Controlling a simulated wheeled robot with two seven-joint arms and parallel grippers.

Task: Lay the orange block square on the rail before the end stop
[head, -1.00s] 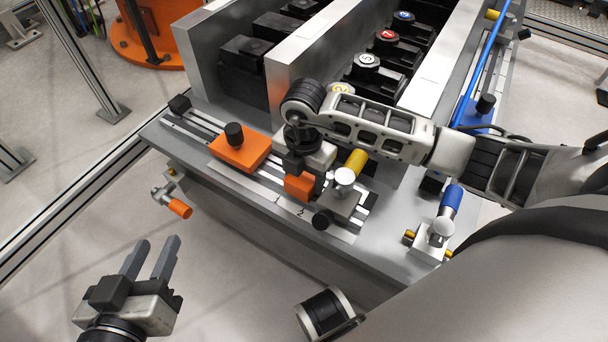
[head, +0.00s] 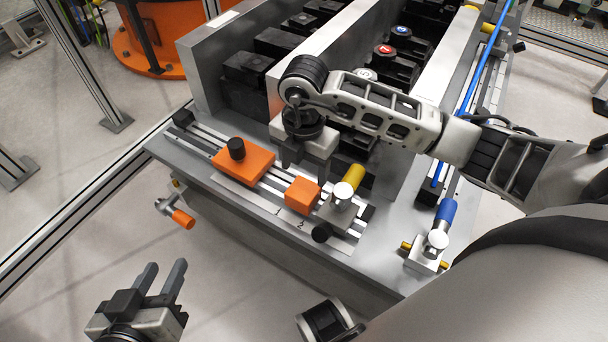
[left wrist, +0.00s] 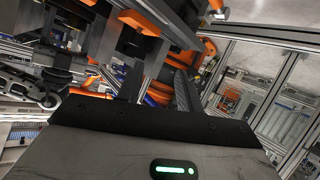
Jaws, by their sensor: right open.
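The orange block (head: 302,195) sits on the slotted rail (head: 200,137), beside the metal end stop (head: 338,212) with its yellow-handled clamp (head: 352,177). It looks roughly in line with the rail; I cannot tell whether it touches the stop. My right gripper (head: 303,170) is just behind and above the block, open and apart from it, pointing down. A flat orange plate (head: 243,159) with a black knob lies further left on the rail. My left gripper (head: 159,282) is open and empty, low at the left, off the bench.
Grey upright walls (head: 330,45) with black units between them stand behind the rail. A blue-handled clamp (head: 445,215) is at the right corner. An orange-handled lever (head: 180,218) sticks out at the front left. Floor is free around my left gripper.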

